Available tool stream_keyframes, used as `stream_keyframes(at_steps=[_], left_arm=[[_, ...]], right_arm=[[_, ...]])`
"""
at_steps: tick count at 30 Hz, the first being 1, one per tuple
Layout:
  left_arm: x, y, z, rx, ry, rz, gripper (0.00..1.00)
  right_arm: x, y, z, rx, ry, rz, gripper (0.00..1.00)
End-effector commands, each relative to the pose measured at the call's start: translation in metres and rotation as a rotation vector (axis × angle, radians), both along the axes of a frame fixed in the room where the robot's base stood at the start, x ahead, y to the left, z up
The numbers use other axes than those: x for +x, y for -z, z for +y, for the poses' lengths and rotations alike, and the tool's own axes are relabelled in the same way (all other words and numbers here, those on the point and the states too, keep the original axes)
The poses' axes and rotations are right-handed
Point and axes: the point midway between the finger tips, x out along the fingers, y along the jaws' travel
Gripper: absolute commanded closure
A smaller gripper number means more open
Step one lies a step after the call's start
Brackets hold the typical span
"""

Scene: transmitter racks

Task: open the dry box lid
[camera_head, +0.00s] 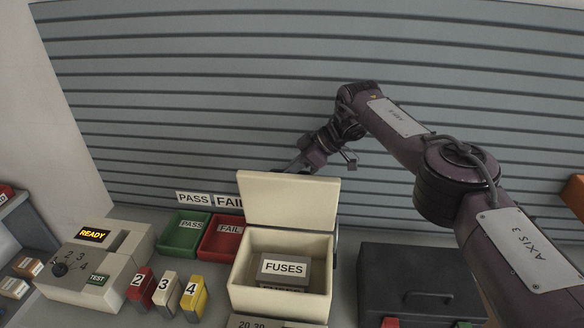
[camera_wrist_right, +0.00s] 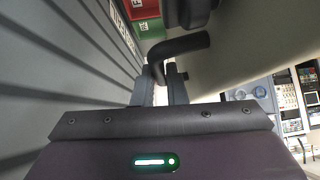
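The dry box is taken to be the cream box (camera_head: 238,297) at the front middle in the head view. Its lid (camera_head: 288,203) stands raised at the back edge, roughly upright, and the inside is exposed. A grey block labelled FUSES (camera_head: 284,268) sits inside. My right gripper (camera_head: 289,169) is behind the lid's top edge, its tips mostly hidden by the lid. In the right wrist view, my right gripper (camera_wrist_right: 162,88) has its two fingers either side of a black bent handle (camera_wrist_right: 185,45) by the lid's cream surface (camera_wrist_right: 245,50). Whether the fingers grip it is unclear. My left gripper is not in view.
Left of the box are a green PASS tray (camera_head: 183,240), a red FAIL tray (camera_head: 220,243), numbered red, white and yellow blocks (camera_head: 165,290), and a tester (camera_head: 95,262) showing READY. A black case (camera_head: 420,275) stands right. A grey slatted wall (camera_head: 200,100) rises close behind.

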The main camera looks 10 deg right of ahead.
Motion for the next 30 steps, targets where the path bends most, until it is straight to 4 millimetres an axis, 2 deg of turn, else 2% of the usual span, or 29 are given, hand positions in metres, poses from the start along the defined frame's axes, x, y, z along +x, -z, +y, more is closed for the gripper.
stream_keyframes(at_steps=[1,4,5,16,24,30], left_arm=[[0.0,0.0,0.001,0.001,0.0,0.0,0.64],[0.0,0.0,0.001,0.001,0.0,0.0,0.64],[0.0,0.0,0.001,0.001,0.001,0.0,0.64],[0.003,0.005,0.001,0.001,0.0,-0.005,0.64],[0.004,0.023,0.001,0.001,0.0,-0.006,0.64],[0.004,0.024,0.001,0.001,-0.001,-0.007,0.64]], right_arm=[[-0.001,0.003,0.001,-0.002,-0.002,0.004,0.82],[-0.001,0.002,0.001,-0.001,-0.002,0.003,0.69],[-0.001,0.002,0.001,-0.001,-0.002,0.003,0.67],[0.0,-0.004,-0.006,0.0,0.0,-0.003,0.67],[-0.008,-0.034,-0.038,-0.002,0.001,-0.002,0.67],[-0.012,-0.051,-0.051,-0.002,-0.002,0.001,0.67]])
